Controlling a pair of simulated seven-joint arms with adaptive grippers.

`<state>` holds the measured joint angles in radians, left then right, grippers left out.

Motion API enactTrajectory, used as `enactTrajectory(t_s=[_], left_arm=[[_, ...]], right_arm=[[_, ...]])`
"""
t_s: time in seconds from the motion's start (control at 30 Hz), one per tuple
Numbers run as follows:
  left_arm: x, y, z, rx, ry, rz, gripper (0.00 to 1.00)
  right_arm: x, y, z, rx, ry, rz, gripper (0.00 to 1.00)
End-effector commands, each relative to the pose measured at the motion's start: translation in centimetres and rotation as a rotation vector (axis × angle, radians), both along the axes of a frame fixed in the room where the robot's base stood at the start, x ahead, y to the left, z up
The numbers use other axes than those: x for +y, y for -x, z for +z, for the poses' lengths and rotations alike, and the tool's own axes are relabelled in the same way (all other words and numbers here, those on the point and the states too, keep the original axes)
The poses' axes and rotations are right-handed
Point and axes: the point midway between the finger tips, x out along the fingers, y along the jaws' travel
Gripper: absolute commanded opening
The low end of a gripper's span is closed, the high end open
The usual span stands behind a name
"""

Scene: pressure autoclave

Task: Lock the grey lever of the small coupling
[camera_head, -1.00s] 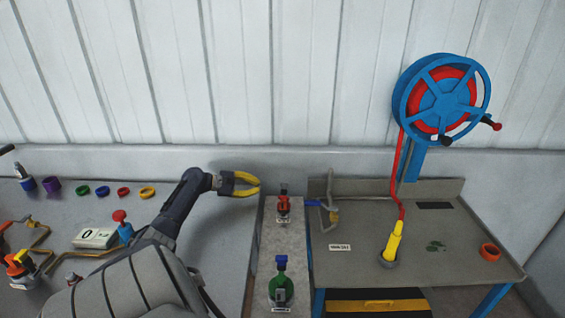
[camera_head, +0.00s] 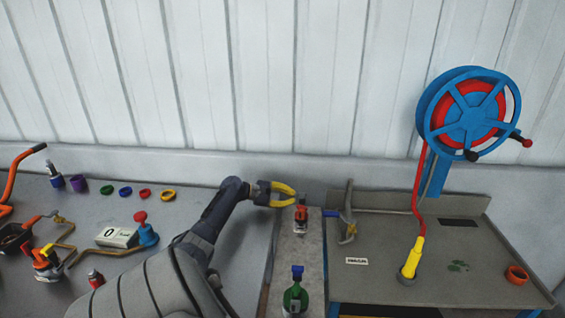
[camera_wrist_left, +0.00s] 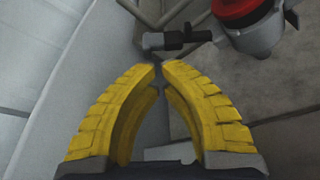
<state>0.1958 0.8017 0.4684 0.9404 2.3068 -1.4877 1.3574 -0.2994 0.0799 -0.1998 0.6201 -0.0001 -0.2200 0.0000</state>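The small coupling appears to be the red-and-black fitting (camera_head: 300,217) near the back of the narrow grey stand. In the left wrist view its red top and grey metal body (camera_wrist_left: 258,36) are at the upper right. A short lever (camera_wrist_left: 155,41), grey at its end and black toward the body, sticks out left from it. My left gripper (camera_head: 293,193) has yellow fingers and is beside and just behind the coupling. In the left wrist view the fingertips (camera_wrist_left: 159,66) nearly meet, with nothing visible held, just below the lever. Contact is unclear. My right gripper is out of view.
A green fitting with a blue top (camera_head: 296,296) stands at the front of the narrow stand. A bench (camera_head: 470,280) with a yellow nozzle (camera_head: 412,257) is at right. A blue reel (camera_head: 470,115) hangs above. The wall is close behind my gripper.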

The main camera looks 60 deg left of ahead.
Motion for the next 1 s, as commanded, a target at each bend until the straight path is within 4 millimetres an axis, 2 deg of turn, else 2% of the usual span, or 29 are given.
enactTrajectory(t_s=[0.1,0.3,0.83,1.0], left_arm=[[-0.7,-1.3,-0.3,-0.002,0.000,-0.002,0.00],[-1.3,-2.5,-0.7,-0.001,0.000,-0.001,0.00],[-1.6,-2.9,-0.8,-0.002,-0.003,-0.002,0.00],[-3.0,-4.3,-0.5,-0.025,-0.029,-0.023,0.00]], right_arm=[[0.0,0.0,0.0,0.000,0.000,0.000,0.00],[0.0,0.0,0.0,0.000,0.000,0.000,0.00],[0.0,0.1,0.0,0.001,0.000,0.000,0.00],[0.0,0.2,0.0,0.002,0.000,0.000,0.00]])
